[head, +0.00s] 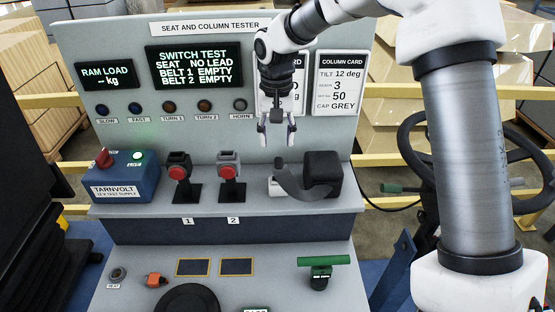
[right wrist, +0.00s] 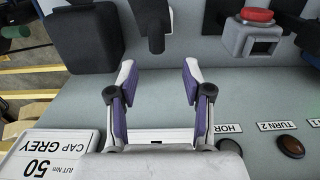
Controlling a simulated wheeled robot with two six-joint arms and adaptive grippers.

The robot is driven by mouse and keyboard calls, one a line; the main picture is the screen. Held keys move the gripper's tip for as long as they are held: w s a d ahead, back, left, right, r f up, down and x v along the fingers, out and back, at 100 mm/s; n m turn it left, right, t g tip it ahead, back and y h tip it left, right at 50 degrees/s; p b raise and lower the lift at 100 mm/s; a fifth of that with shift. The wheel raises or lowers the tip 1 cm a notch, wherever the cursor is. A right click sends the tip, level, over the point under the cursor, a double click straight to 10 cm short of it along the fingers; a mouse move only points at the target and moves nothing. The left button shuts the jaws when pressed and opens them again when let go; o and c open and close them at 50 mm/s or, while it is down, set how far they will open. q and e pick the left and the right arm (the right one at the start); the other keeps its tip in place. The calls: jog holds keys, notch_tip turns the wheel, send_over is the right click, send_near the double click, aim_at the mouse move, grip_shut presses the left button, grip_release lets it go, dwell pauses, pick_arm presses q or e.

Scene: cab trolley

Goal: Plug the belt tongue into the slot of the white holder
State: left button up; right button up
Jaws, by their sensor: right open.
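A dark grey belt strap (head: 292,183) curves up from beside a black box (head: 322,168) on the ledge. Its upright dark end, seemingly the belt tongue (head: 279,164), stands by a small white holder (head: 274,187), mostly behind the strap; the slot is not visible. In the right wrist view, the dark upright piece (right wrist: 154,18) lies beyond my fingertips, beside the black box (right wrist: 78,35). My right gripper (head: 276,142) is open and empty, pointing down above the tongue and apart from it. It also shows in the right wrist view (right wrist: 158,72). My left gripper is not in view.
Two red-button buckles (head: 179,172) (head: 229,170) stand left of the belt on the ledge. A blue supply box (head: 123,178) stands farther left. The upright panel (head: 220,135) with lamps and cards is close behind my gripper. A green-handled lever (head: 322,262) stands below.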

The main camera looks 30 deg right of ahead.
aim_at(279, 161)
jog(key=shift+s+a+r, duration=0.3)
jog(key=shift+s, duration=0.3)
jog(key=f, duration=0.2)
jog(key=w+f, duration=0.1)
jog(key=shift+d+f, duration=0.15)
jog(key=shift+d, duration=0.25)
jog(key=shift+s+a+r+p, duration=0.2)
jog(key=shift+s+p, duration=0.05)
jog(key=shift+p, duration=0.05)
jog(key=shift+s+f, duration=0.15)
jog(key=shift+f, duration=0.1)
notch_tip(279, 161, down, 5)
jog(key=shift+d+r+p, duration=0.1)
jog(key=shift+p, duration=0.85)
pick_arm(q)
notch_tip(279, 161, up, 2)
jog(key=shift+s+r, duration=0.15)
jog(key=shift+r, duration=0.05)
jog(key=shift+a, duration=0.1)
pick_arm(e)
jog(key=shift+s, duration=0.1)
grip_shut()
